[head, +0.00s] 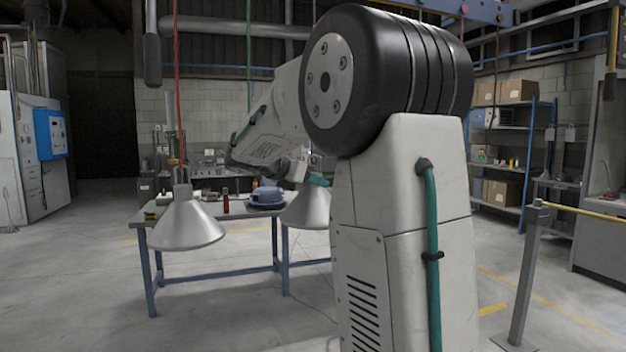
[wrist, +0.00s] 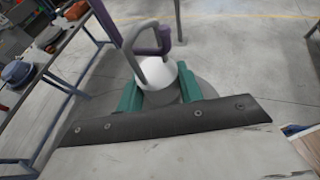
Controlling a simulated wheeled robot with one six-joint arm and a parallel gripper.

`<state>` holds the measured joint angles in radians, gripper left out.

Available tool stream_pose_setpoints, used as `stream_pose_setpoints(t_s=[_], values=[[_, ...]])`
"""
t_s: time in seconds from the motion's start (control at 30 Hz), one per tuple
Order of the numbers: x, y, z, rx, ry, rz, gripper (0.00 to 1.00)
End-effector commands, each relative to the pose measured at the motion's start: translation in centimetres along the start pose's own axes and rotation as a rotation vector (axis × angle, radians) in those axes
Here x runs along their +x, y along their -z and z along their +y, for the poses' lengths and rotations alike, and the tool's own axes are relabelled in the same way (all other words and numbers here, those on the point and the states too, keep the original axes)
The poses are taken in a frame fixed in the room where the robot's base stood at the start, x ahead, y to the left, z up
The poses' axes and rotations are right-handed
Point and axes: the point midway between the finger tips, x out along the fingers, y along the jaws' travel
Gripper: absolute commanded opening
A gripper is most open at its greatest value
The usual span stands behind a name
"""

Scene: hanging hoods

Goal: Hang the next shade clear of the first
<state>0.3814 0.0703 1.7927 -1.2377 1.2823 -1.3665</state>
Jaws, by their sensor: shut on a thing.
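One metal cone shade (head: 187,222) hangs at the left in the head view, below a red cord. A second cone shade (head: 308,212) is at the middle, partly hidden behind my arm. In the wrist view, my gripper (wrist: 160,94) has its green fingers on both sides of the pale top of the held shade (wrist: 161,76). A grey hook-shaped loop (wrist: 127,45) rises from this shade. A purple hook (wrist: 164,40) overlaps the loop in the picture; I cannot tell whether they touch. The gripper is mostly hidden in the head view.
A workbench (head: 152,237) with blue legs stands behind the shades, carrying a blue-grey object (head: 266,197) and a red bottle (head: 226,201). A blue-purple beam (head: 440,8) runs overhead. A post with a yellow rail (head: 527,275) stands at the right. Open floor lies at the front left.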

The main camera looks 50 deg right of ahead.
Motion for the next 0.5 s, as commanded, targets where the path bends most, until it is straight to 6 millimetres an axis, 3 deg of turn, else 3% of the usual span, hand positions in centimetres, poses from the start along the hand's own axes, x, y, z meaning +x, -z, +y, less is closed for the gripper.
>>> stream_pose_setpoints(t_s=[0.5], values=[[0.41,0.98,-0.01,0.000,0.001,-0.001,0.00]])
